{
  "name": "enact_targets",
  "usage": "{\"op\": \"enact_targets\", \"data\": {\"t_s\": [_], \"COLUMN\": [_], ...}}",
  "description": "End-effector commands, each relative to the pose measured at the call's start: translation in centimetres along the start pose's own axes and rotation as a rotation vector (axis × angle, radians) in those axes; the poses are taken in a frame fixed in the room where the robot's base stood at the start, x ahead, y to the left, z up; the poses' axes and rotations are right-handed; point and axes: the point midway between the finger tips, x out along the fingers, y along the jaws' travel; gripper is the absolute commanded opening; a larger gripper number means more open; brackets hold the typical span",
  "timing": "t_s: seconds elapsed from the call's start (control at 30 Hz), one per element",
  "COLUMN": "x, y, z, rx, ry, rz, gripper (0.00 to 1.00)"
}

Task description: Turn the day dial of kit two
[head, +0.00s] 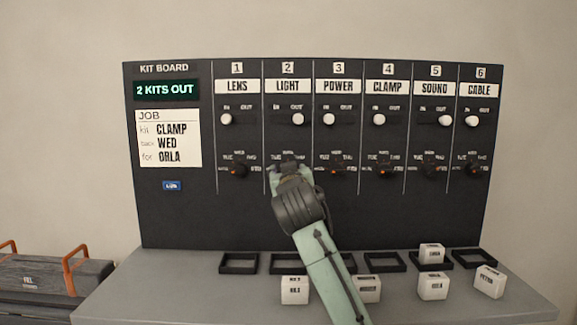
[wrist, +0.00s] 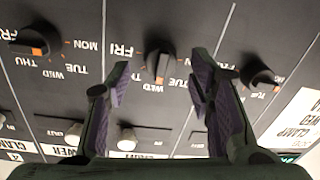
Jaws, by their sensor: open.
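The day dial of kit two (wrist: 160,62) is a black knob with an orange mark. In the wrist view, which is upside down, its mark is on the side of the WED label. My gripper (wrist: 157,84) is open, with one finger on each side of this dial; I cannot tell whether they touch it. In the head view my gripper (head: 288,172) covers most of this dial, below the LIGHT label (head: 288,87). The kit two slider knob (head: 298,119) is at the OUT side.
Neighbouring dials of kit one (head: 239,170) and kit three (head: 333,169) flank it on the kit board (head: 170,220). The job card (head: 168,138) reads CLAMP, WED, ORLA. Below, the grey shelf (head: 200,297) holds black frames and several white blocks, including one (head: 295,290) left of my arm.

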Motion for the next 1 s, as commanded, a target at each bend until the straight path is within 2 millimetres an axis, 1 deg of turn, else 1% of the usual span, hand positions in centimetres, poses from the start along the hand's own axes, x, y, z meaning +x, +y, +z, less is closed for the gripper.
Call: {"op": "enact_targets", "data": {"t_s": [0.03,0.13,0.43,1.0], "x": [0.51,1.09,1.27,1.25], "y": [-0.01,0.00,-0.04,-0.03], "z": [-0.18,-0.06,0.00,0.01], "rx": [-0.001,-0.001,-0.001,-0.001], "ry": [0.000,0.000,0.002,0.001], "rz": [0.000,0.000,0.000,0.000], "gripper": [0.48,0.48,0.48,0.10]}}
